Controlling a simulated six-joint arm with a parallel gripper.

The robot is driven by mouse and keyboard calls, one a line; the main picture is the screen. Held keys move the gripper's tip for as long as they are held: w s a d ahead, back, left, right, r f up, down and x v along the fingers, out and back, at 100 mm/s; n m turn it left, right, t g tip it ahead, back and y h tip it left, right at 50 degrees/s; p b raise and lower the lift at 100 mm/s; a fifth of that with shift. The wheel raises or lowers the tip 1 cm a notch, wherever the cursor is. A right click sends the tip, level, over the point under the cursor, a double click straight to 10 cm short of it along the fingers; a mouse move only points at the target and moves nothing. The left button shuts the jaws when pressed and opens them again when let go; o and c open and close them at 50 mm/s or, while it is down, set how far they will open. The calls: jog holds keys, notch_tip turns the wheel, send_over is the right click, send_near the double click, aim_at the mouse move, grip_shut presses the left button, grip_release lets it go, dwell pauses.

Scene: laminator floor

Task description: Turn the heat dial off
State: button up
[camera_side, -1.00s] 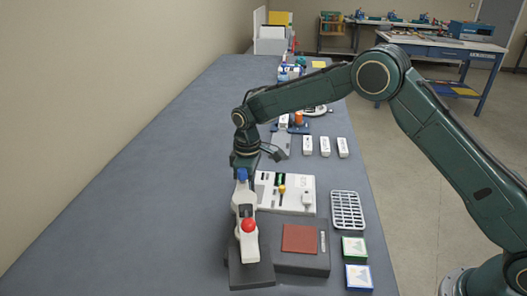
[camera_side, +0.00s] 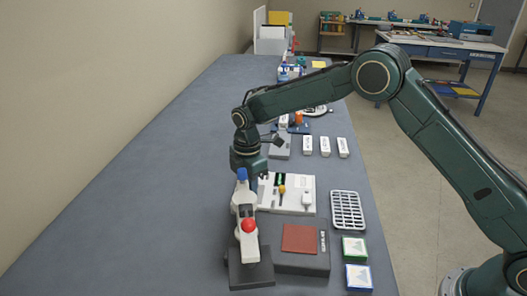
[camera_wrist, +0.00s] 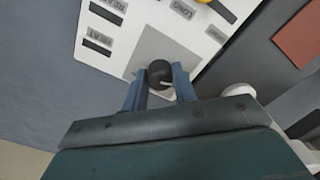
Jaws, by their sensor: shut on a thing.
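In the wrist view a black round dial (camera_wrist: 158,72) with a small white pointer sits on a grey square of the white control panel (camera_wrist: 125,40). The pointer aims to the right in that view. My gripper (camera_wrist: 158,78) has its blue fingers closed on either side of the dial, gripping it. In the side view the white panel (camera_side: 293,207) lies on the bench, with my gripper (camera_side: 248,163) low over its left side. The dial is hidden there behind a white lever device (camera_side: 245,232) with a red ball.
The white lever device on its dark base (camera_side: 250,273) stands close in front of my gripper. A dark block with a red-brown pad (camera_side: 300,239), a white rack (camera_side: 347,210) and two cards (camera_side: 356,262) lie to the right. The bench (camera_side: 150,200) is clear on the left.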

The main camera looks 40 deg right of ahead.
jog(key=shift+w+a+r+n, duration=0.1)
jog(key=shift+n, duration=0.2)
jog(key=o, duration=1)
jog(key=shift+c, duration=0.2)
notch_tip(320, 180, up, 14)
dwell(0.3)
